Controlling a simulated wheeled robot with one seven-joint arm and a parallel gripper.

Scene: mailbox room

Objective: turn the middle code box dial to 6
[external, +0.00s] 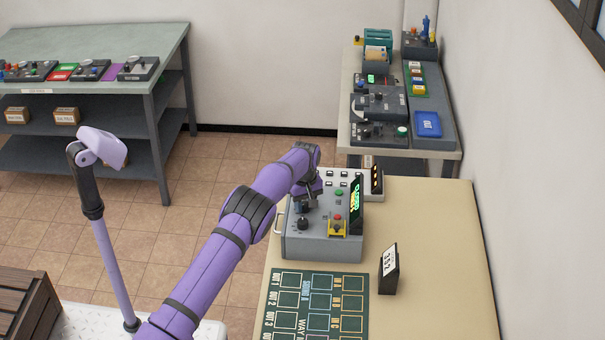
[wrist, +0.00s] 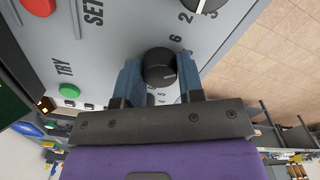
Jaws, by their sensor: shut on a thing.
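The dial's pointer direction is hard to read. My gripper (wrist: 158,58) is shut on this dial, one blue finger on each side. In the external view my gripper (external: 306,200) is over the box and hides this dial. Another black dial (external: 302,223) shows at the box's front left, and part of one (wrist: 203,4) shows in the wrist view.
The box also has a green screen (external: 354,193), a red button (wrist: 38,5) and a green TRY button (wrist: 69,91). Other devices stand on the back bench.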

